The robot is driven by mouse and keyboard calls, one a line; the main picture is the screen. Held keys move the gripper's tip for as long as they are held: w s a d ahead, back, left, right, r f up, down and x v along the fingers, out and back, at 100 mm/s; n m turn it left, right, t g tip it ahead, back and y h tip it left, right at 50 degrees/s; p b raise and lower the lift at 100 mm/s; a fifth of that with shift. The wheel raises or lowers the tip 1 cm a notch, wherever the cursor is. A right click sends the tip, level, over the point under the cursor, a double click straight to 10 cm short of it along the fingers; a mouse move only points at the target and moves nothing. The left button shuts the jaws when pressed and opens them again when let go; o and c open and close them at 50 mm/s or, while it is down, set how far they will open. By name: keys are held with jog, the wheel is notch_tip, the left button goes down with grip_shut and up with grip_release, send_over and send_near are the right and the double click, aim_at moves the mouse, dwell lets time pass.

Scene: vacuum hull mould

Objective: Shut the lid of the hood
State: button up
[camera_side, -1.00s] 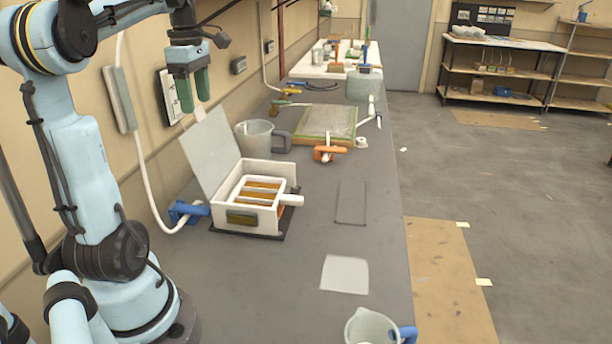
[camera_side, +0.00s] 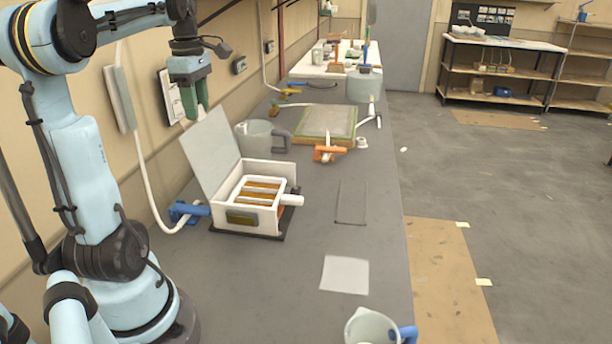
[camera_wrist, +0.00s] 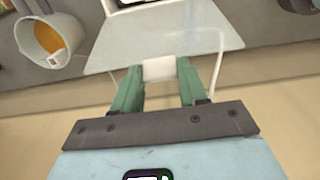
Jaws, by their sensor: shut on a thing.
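The hood (camera_side: 266,171) is a low white open-topped box on the bench, with a slatted white frame inside. Its lid (camera_side: 208,152), a pale grey panel, stands open, leaning back toward the wall. The lid's flat face also shows in the wrist view (camera_wrist: 165,42). My gripper (camera_side: 194,112) is at the top edge of the lid. In the wrist view its green fingers (camera_wrist: 159,72) are shut on the small white tab (camera_wrist: 159,69) of that edge.
A grey jug (camera_side: 256,138) stands close behind the hood. A blue clamp (camera_side: 188,211) with a white hose lies at its left. A framed pad (camera_side: 327,122) and an orange-handled tool (camera_side: 328,153) lie farther back. The bench right of the hood is mostly clear.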

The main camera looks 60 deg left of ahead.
jog(key=shift+w, duration=0.1)
grip_shut()
jog(key=shift+w+d+r, duration=0.1)
jog(key=shift+w+d, duration=0.2)
jog(key=shift+d, duration=0.05)
jog(key=w+d+f+g+y, duration=0.2)
jog(key=w+d, duration=0.7)
jog(key=w+d+f, duration=0.2)
jog(key=f, duration=0.2)
jog(key=w+d+f, duration=0.2)
jog(key=f, duration=0.2)
jog(key=w+d+f, duration=0.2)
jog(key=f, duration=0.2)
jog(key=shift+w+d+f, duration=0.3)
jog(key=shift+d+f, duration=0.05)
jog(key=shift+w+d+f, duration=0.1)
jog(key=shift+f, duration=0.8)
